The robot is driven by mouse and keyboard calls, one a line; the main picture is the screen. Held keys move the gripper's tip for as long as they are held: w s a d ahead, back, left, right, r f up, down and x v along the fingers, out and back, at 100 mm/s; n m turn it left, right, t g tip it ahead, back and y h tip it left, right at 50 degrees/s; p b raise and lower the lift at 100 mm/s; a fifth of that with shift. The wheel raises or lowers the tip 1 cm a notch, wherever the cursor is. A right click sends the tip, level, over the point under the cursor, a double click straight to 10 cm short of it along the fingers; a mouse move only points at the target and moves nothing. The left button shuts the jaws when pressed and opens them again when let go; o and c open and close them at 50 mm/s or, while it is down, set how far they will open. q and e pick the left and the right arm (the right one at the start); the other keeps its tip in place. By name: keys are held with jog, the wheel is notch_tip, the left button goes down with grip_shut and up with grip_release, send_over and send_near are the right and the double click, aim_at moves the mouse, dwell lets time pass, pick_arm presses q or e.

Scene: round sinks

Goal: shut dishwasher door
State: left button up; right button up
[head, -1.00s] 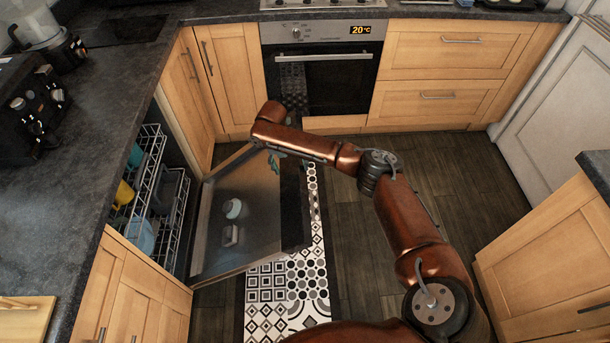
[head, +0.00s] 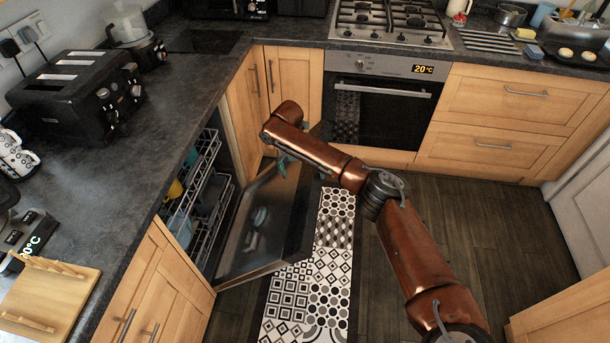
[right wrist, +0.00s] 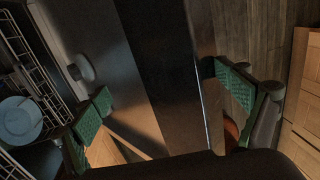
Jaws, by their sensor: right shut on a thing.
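The dishwasher door (head: 250,231) is partly open, tilted out from the cabinet on the left. Its inner panel, with a dispenser, faces up and left. The dishwasher racks (head: 199,192) are inside, with dishes in them. My right gripper (head: 283,163) is at the far side of the door's free edge, partly hidden by my arm. In the right wrist view, the green-padded fingers (right wrist: 167,98) are on either side of the door (right wrist: 150,60), shut on it. A rack with a pale blue dish (right wrist: 20,121) shows at the left there. My left gripper is not in view.
A patterned mat (head: 310,290) lies on the dark floor beside the door. The oven (head: 380,105) and wooden drawers (head: 500,115) stand at the back. A toaster (head: 75,95) and wooden rack (head: 50,300) are on the left counter. Floor to the right is clear.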

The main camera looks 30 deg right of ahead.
jog(key=shift+w+a+f, duration=0.1)
jog(key=shift+a+f, duration=0.55)
jog(key=shift+a, duration=0.05)
jog(key=o, duration=1.2)
jog(key=shift+w+f, duration=0.1)
jog(key=shift+c, duration=0.2)
notch_tip(320, 180, up, 13)
jog(key=w, duration=0.1)
jog(key=shift+a, duration=0.2)
jog(key=shift+f, duration=0.1)
